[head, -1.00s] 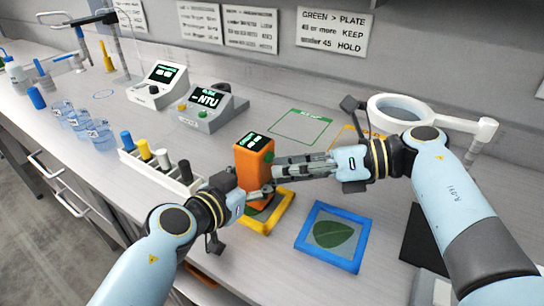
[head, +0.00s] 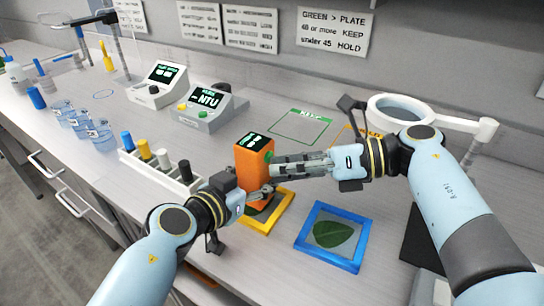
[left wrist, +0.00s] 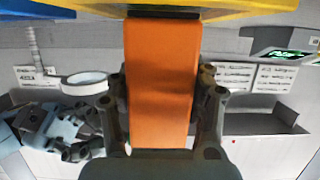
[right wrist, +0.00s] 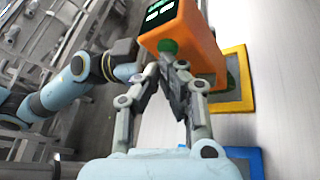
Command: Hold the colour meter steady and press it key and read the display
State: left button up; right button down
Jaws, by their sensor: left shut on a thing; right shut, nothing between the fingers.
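The orange colour meter (head: 252,170) stands upright on the yellow-framed plate (head: 283,211), over a leaf. Its top display (head: 254,141) is lit with pale characters too small to read surely; it also shows in the right wrist view (right wrist: 160,12). My left gripper (head: 262,193) is shut on the meter's lower body; the left wrist view shows a finger on each side of the orange body (left wrist: 160,85). The round green key (right wrist: 167,46) is on the meter's side. My right gripper (right wrist: 168,62) is shut and empty, its tips close beside the key; contact is unclear.
A blue-framed plate (head: 309,246) with a leaf lies at front right. Behind are a green-outlined KEEP area (head: 301,125), a ring magnifier (head: 398,107) and an NTU meter (head: 209,107). A white rack of capped vials (head: 150,171) stands left.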

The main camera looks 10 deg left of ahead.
jog(key=shift+s+d, duration=0.3)
jog(key=shift+d, duration=0.45)
jog(key=d, duration=0.1)
jog(key=s+d, duration=0.1)
jog(key=d, duration=0.1)
jog(key=s+d, duration=0.1)
jog(key=shift+d, duration=0.3)
dwell(2.5)
pick_arm(q)
jog(key=o, duration=1.3)
jog(key=shift+s, duration=0.1)
